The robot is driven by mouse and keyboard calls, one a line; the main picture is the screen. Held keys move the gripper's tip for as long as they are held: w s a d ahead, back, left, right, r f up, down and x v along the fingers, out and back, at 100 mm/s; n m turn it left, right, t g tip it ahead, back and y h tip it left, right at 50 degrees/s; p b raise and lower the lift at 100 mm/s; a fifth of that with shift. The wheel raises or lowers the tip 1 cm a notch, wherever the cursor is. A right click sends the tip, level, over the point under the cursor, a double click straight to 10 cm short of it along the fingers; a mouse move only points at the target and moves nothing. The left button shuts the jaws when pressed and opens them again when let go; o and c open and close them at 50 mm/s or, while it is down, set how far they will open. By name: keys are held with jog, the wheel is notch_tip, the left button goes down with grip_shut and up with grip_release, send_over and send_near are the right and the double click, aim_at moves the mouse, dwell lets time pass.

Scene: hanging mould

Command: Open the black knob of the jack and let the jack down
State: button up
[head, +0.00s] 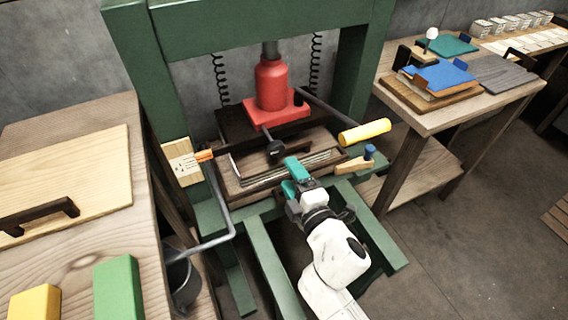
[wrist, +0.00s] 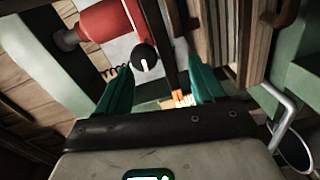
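The red jack (head: 271,85) stands upright in the green press frame, on a red base over a dark plate. Its black knob (head: 274,148) sticks out at the front, low on the jack. In the wrist view the knob (wrist: 145,58) is a dark round cap with a white mark, beside the red jack body (wrist: 104,22). My gripper (head: 291,177) is just in front of and below the knob, apart from it. In the wrist view the two teal fingers of my gripper (wrist: 160,85) are spread wide with nothing between them; the knob lies beyond their tips.
A lever with a yellow grip (head: 364,132) sticks out to the right of the jack. A wooden mould box (head: 240,192) lies under it. A wooden plate with an orange pointer (head: 203,155) is at left. Green frame posts (head: 160,80) and benches stand at both sides.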

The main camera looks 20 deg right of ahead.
aim_at(278, 150)
jog(key=shift+s+r, duration=0.15)
jog(key=shift+s, duration=0.6)
jog(key=shift+s+r, duration=0.1)
jog(key=shift+s, duration=0.6)
jog(key=w+m+b, duration=0.1)
jog(key=w+m, duration=0.3)
jog(key=m, duration=0.2)
jog(key=w+r+m+b, duration=0.1)
jog(key=w+m, duration=0.3)
jog(key=m, duration=0.1)
jog(key=w+r+m+b, duration=0.1)
jog(key=w+m, duration=0.3)
jog(key=m, duration=0.2)
jog(key=shift+w+a+r+m+t, duration=0.1)
jog(key=shift+w+m+t, duration=0.2)
jog(key=shift+c, duration=0.4)
